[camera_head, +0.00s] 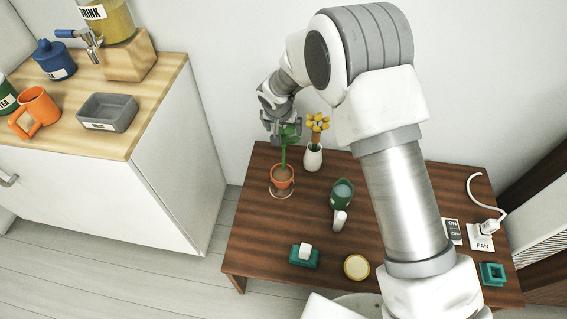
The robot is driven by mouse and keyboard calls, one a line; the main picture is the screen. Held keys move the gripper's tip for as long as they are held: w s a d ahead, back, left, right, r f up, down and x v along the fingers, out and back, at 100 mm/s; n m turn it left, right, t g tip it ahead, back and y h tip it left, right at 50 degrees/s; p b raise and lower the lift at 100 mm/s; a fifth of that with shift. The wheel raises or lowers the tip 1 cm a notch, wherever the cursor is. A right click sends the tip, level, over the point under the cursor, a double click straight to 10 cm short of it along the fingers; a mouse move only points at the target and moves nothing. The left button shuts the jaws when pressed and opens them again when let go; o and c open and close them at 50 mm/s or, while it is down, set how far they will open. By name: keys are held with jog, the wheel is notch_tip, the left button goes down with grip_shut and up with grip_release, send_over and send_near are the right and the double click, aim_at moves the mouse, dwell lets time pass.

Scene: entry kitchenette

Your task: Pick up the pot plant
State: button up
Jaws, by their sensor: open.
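The pot plant (282,177) stands upright on the brown wooden table, near its far left corner. It has an orange pot on a pale saucer or ring and a green stem rising to leaves. My gripper (284,132) is open at the top of the plant, with its fingers around or beside the leaves. My wrist and fingers partly cover the plant's top, so I cannot tell whether they touch it.
A white vase with yellow flowers (313,158) stands close to the right of the plant. A counter (150,105) stands to the left. The table's front left is clear.

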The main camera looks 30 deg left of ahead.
aim_at(284, 133)
jog(key=shift+x, duration=2)
jog(key=shift+s, duration=0.1)
grip_shut()
